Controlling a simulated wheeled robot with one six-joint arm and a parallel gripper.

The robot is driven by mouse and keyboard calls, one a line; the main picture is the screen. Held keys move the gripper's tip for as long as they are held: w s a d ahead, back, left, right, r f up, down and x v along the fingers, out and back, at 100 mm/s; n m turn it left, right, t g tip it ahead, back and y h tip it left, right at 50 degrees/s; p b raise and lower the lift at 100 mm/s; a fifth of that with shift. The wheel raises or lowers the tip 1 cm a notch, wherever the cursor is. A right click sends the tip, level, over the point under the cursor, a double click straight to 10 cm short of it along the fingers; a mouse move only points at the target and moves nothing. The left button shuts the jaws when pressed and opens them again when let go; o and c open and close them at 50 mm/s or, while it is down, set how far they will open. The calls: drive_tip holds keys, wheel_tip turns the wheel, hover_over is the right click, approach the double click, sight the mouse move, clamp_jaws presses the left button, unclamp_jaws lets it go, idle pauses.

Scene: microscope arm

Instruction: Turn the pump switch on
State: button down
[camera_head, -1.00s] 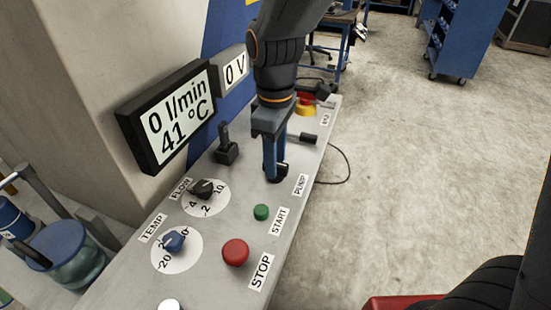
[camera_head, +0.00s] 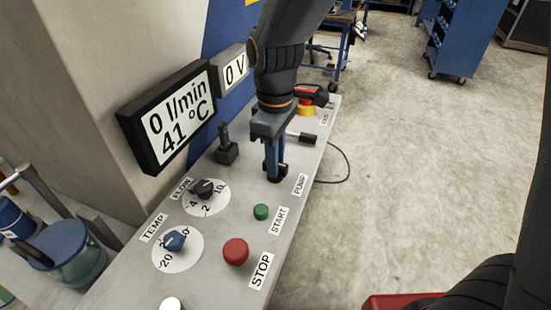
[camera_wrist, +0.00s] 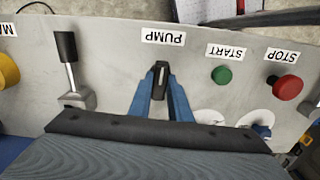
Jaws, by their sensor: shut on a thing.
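The pump switch (camera_wrist: 160,70) is a small black knob on the grey panel, just beside the PUMP label (camera_wrist: 162,37). My gripper (camera_wrist: 161,76) points down at the panel, and its blue fingers are shut on the pump switch. In the head view my gripper (camera_head: 274,172) partly hides the switch, and the PUMP label (camera_head: 300,184) shows to its right. The display (camera_head: 172,114) reads 0 l/min and 41 °C, and the smaller display (camera_head: 234,71) reads 0 V.
A green START button (camera_head: 261,212), a red STOP button (camera_head: 235,251), a FLOW knob (camera_head: 204,188) and a blue TEMP knob (camera_head: 173,241) sit nearer on the panel. A black lever (camera_head: 226,146) stands left of my gripper. Another lever (camera_wrist: 68,60) and a yellow-based button (camera_wrist: 8,72) are beyond it.

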drive_tip(key=m+p, duration=0.3)
drive_tip(key=m, duration=0.1)
drive_tip(key=shift+r+m+p, duration=0.15)
drive_tip(key=shift+m+p, duration=0.15)
drive_tip(key=shift+m, duration=0.1)
drive_tip(key=m+p, duration=0.2)
drive_tip(key=m, duration=0.2)
drive_tip(key=shift+p, duration=0.35)
drive_tip(key=m+p, duration=0.2)
drive_tip(key=m, duration=0.3)
drive_tip(key=shift+w+m+p, duration=0.1)
drive_tip(key=shift+m+p, duration=0.8)
drive_tip(key=shift+m, duration=0.9)
drive_tip(key=c, duration=1.6)
unclamp_jaws()
drive_tip(key=shift+c, duration=0.2)
